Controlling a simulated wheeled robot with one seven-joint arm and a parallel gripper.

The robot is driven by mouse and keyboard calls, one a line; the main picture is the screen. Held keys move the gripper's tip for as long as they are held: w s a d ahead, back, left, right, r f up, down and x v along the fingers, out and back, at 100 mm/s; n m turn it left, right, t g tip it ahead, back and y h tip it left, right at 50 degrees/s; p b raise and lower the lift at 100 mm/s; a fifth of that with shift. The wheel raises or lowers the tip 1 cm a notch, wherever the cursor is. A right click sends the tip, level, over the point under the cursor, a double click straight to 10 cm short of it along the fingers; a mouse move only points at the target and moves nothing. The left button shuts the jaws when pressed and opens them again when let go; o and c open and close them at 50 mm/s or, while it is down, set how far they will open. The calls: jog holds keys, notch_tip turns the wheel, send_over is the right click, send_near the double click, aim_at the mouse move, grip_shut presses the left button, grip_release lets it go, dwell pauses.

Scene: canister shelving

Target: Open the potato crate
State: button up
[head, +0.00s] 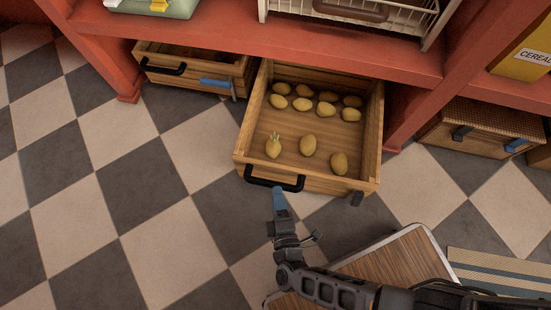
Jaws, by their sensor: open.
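The potato crate (311,180) is a wooden drawer-like box under the red shelf, pulled well out over the checkered floor. Several potatoes (308,145) lie inside in rows, and one at the front left has green sprouts. A black bar handle (273,180) is on its front face. My gripper (280,195) is at the front of the crate, close to the handle. It is open, with a blue finger at the handle's right part. I cannot tell whether it touches the handle, and the other finger is hard to make out.
A second wooden crate (165,77) with a black handle sits under the shelf at left. A woven crate (480,133) is at right. The red shelf (250,50) holds a wire basket (350,18) above. A wood-topped surface (395,262) is at the bottom; left floor is clear.

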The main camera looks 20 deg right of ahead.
jog(key=shift+v, duration=1.5)
